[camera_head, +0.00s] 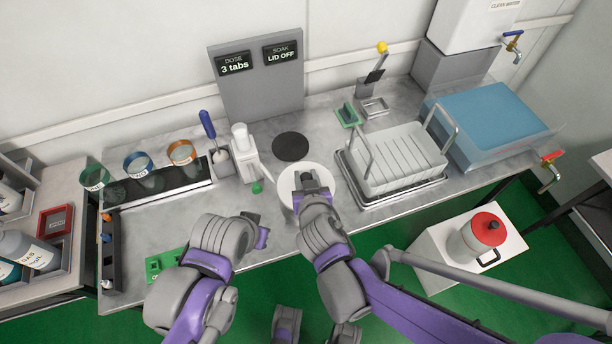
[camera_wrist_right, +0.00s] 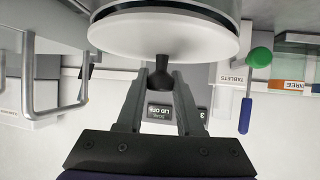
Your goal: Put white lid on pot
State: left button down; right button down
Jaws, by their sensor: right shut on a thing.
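The white lid (camera_head: 288,183) is a round disc under my right gripper (camera_head: 308,187) in the head view. In the right wrist view the right gripper (camera_wrist_right: 160,85) is shut on the black knob of the white lid (camera_wrist_right: 165,40). The grey pot (camera_wrist_right: 215,8) shows right behind the lid in that upside-down view, with a dark band between them. I cannot tell whether that band is a gap or a rim. In the head view the pot is mostly hidden by lid and arm. My left gripper (camera_head: 260,228) hangs empty over the counter's front; its opening is unclear.
A black round pad (camera_head: 291,146) lies behind the lid. A white tablet dispenser (camera_head: 244,155) stands to the left, a wire-handled basket (camera_head: 400,160) to the right. Several glass beakers (camera_head: 137,165) stand at the left. A red-topped jug (camera_head: 484,235) stands on a white stand at right.

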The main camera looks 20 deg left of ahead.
jog(key=shift+f+b, duration=0.35)
jog(key=shift+f, duration=0.15)
jog(key=c, duration=0.5)
grip_release()
jog(key=shift+c, duration=0.2)
jog(key=shift+r, duration=0.25)
jog(key=p+v, duration=0.3)
jog(key=v, duration=0.9)
jog(key=shift+r, duration=0.3)
jog(key=shift+s, duration=0.1)
